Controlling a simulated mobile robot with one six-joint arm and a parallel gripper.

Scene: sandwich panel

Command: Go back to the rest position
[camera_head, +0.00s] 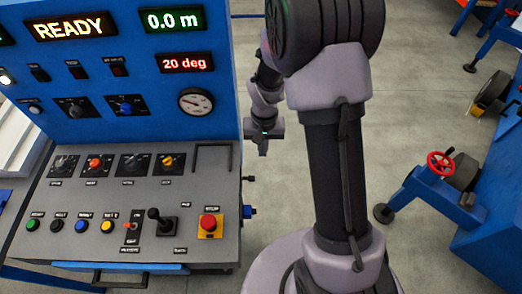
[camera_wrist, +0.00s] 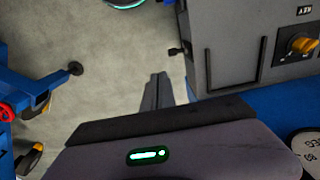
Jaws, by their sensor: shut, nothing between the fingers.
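My gripper (camera_head: 263,150) hangs in the air just right of the blue and grey control panel (camera_head: 217,250) in the head view, pointing down. In the wrist view my gripper (camera_wrist: 155,82) shows its fingers together, with nothing between them and the floor behind. It appears apart from the panel, whose grey side with a dark rectangular frame is at the upper right of the wrist view. My arm stands in the middle of the head view and hides part of the floor.
The panel carries a red stop button (camera_head: 209,222), a joystick (camera_head: 160,219), several knobs and a lit READY display (camera_head: 70,26). Blue machinery with a red handwheel (camera_head: 441,163) stands at the right. Grey floor (camera_head: 420,80) between them is clear.

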